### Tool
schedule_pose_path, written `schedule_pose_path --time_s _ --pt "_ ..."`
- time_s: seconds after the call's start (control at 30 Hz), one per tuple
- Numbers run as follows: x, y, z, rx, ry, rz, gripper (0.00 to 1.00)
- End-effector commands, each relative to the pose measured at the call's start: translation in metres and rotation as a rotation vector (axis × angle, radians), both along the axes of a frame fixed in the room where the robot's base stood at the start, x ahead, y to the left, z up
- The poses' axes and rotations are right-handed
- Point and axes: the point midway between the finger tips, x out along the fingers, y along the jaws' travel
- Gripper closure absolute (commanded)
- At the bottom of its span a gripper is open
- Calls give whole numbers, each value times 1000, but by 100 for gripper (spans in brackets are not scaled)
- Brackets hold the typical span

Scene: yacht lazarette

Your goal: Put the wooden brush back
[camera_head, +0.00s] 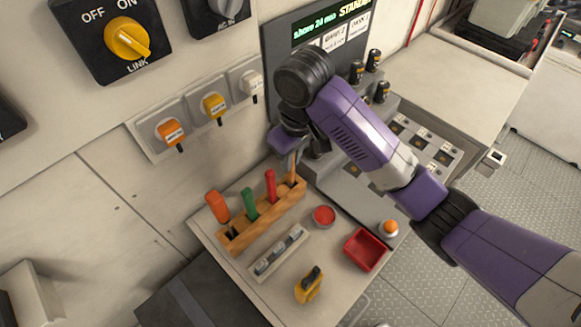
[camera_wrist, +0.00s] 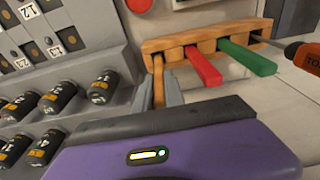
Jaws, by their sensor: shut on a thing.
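The wooden brush (camera_wrist: 159,80) shows as a thin tan handle between the two fingers of my gripper (camera_wrist: 160,92) in the wrist view. My gripper is shut on it. In the head view the brush (camera_head: 292,167) stands roughly upright below my wrist, over the right end of the wooden rack (camera_head: 262,216). Its lower end meets the rack's end slot; I cannot tell how deep it sits. The rack also shows in the wrist view (camera_wrist: 205,40). My wrist hides the brush's top in the head view.
The rack also holds a red handle (camera_head: 270,186), a green handle (camera_head: 250,204) and an orange screwdriver (camera_head: 218,207). Black knobs (camera_wrist: 102,84) stand close beside my gripper.

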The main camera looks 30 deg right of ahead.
Motion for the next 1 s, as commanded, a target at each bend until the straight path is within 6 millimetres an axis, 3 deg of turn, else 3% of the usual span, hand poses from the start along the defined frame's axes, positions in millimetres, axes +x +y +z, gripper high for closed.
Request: schedule_pose_path --time_s 0.17,0.37,0.4,0.5,0.83,1.0 --pt "-1 0 -27 1 4 -2 100" --pt "0 0 -30 0 2 -1 100" --pt "-1 0 -30 0 2 -1 84" --pt "-1 0 -30 0 2 -1 64" --pt "0 0 -28 1 1 -1 64" --pt "-1 0 -14 0 -2 0 64"
